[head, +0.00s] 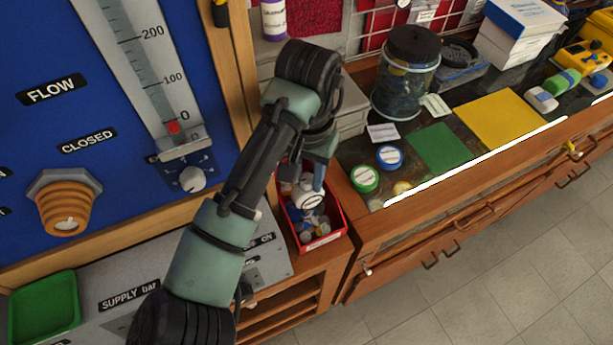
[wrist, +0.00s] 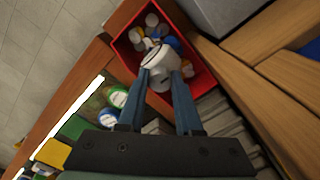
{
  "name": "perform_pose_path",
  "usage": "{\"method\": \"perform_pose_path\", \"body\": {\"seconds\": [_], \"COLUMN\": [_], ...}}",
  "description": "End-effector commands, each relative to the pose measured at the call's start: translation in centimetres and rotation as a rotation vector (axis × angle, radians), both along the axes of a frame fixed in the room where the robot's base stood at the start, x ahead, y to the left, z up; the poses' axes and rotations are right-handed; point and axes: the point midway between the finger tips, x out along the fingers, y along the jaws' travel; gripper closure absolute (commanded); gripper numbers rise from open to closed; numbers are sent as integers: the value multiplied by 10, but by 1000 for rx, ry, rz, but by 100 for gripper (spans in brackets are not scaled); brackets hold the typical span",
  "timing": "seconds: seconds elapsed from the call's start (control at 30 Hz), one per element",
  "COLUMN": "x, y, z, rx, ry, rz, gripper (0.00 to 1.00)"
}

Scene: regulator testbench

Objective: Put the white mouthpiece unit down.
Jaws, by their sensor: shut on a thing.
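The white mouthpiece unit (wrist: 160,60) is a white round piece between the two blue fingers of my gripper (wrist: 162,76) in the wrist view. My gripper is shut on it. In the head view the unit (head: 308,201) shows just below the fingers of my gripper (head: 319,183). It overlaps the red bin (head: 326,239) in both views; the bin's rim also shows in the wrist view (wrist: 199,78). I cannot tell whether the unit touches the pieces inside. The fingers and arm hide part of it.
The red bin holds several white, blue and orange small pieces. A green-lidded container (head: 364,179) and a blue-lidded one (head: 389,157) stand on the bench to its right, near a large dark-lidded jar (head: 407,75). The blue panel (head: 60,125) is at left.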

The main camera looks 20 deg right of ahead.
Motion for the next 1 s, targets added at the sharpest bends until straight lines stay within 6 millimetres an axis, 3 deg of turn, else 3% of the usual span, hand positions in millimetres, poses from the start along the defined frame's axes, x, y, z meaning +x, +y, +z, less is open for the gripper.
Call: {"method": "perform_pose_path", "body": {"seconds": [0.17,0.53,0.57,0.7,1.0], "x": [4,4,4,4,4], "y": [1,0,0,0,0], "z": [-13,-19,-18,-18,-17], "rx": [1,-1,0,-1,0], "ry": [-1,0,0,-1,-1], "rz": [1,0,0,0,0], "gripper": [100,100,61,36,36]}}
